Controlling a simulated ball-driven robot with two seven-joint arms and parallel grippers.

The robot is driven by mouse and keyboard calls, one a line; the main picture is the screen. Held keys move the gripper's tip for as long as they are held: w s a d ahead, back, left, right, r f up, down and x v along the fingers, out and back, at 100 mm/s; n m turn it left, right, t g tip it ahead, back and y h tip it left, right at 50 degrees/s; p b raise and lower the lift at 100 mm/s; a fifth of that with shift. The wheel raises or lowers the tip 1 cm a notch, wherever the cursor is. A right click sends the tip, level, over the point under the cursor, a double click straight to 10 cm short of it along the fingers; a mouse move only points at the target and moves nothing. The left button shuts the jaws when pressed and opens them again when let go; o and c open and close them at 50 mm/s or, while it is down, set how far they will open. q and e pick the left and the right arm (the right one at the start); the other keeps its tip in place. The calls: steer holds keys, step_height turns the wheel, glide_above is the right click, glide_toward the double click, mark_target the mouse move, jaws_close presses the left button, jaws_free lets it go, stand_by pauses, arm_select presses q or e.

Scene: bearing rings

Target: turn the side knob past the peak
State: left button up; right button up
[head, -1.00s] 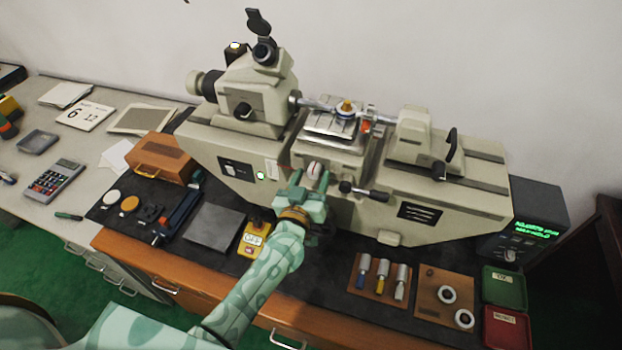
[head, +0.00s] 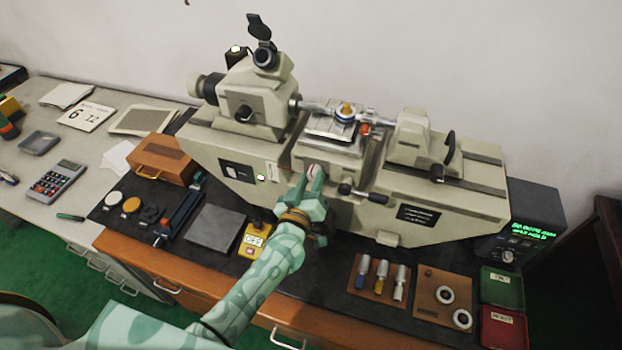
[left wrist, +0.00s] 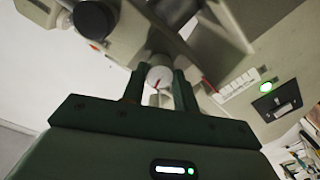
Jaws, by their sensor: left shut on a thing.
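The side knob (head: 314,170) is a small pale round knob with a red mark on the front of the beige measuring machine (head: 260,172). My left gripper (head: 313,180) reaches it from the front and is shut on it. A bearing ring (head: 346,110) with a yellowish centre sits on the machine's stage above. The display (head: 528,230) at the right shows green text too small to read surely. My right gripper is not in view.
A black lever handle (head: 364,194) sticks out just right of my left gripper. A yellow block (head: 254,239), a board with several cylinders (head: 379,277), a board with two rings (head: 443,302), and green (head: 502,287) and red (head: 503,327) trays lie in front.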

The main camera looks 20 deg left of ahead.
arm_select(q)
steer(key=n, duration=0.3)
steer(key=shift+n+p, duration=0.3)
steer(key=shift+p, duration=0.1)
steer(key=n, duration=0.3)
steer(key=shift+n, duration=0.3)
steer(key=n, duration=0.4)
steer(key=shift+h, duration=0.3)
steer(key=shift+n, duration=1.8)
steer(key=o, duration=1)
steer(key=shift+a, duration=0.1)
steer(key=shift+c, duration=0.2)
steer(key=shift+s, duration=0.1)
